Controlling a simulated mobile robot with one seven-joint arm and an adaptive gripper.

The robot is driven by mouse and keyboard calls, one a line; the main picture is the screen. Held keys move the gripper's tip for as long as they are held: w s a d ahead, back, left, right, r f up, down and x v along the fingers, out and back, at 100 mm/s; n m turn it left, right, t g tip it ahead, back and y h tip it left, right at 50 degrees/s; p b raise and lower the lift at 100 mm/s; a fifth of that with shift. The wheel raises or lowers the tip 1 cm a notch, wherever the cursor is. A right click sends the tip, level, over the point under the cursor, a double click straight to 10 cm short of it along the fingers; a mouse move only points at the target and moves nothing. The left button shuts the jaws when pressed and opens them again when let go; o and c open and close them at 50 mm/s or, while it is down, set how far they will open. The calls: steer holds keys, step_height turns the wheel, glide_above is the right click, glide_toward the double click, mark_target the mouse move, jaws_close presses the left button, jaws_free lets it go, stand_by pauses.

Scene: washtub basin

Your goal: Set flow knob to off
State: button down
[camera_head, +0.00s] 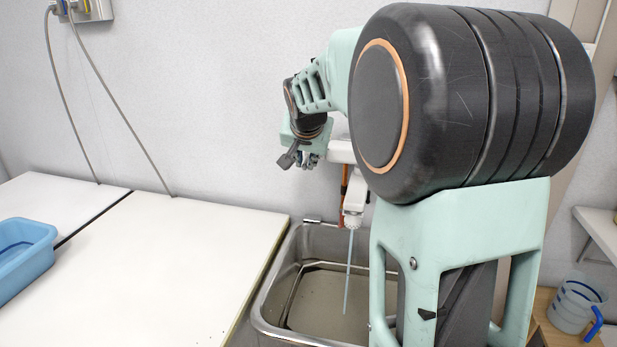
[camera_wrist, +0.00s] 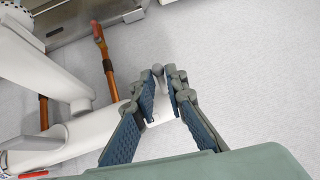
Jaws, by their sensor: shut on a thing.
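The white faucet (camera_head: 354,195) stands over the sink, and a thin pale stream of water (camera_head: 348,275) runs from its spout into the basin. My gripper (camera_head: 298,156) is beside the faucet's upper body, just left of it. In the wrist view, the two fingers of my gripper (camera_wrist: 163,92) are closed in around a small grey-white part, the flow knob (camera_wrist: 160,104), at the end of the white faucet body (camera_wrist: 90,130). Most of the knob is hidden by the fingers, so its angle cannot be told. In the head view my arm hides part of the faucet.
The metal sink (camera_head: 272,308) lies below the faucet. A white counter (camera_head: 150,270) with a blue tub (camera_head: 25,258) is at left. A clear jug with a blue handle (camera_head: 572,303) stands at right. An orange-brown pipe (camera_wrist: 105,58) runs near the faucet.

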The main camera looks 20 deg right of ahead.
steer(key=shift+w+f+t+h+b, duration=0.1)
steer(key=shift+f+t+h+b, duration=0.6)
steer(key=shift+b, duration=3.7)
steer(key=shift+f+t+b, duration=0.25)
steer(key=shift+t+b, duration=0.05)
steer(key=shift+b, duration=0.3)
steer(key=shift+r+t+b, duration=0.1)
steer(key=shift+t+b, duration=0.3)
steer(key=shift+b, duration=1.7)
steer(key=c, duration=1.9)
jaws_free()
steer(key=shift+c, duration=0.2)
step_height(320, 180, up, 10)
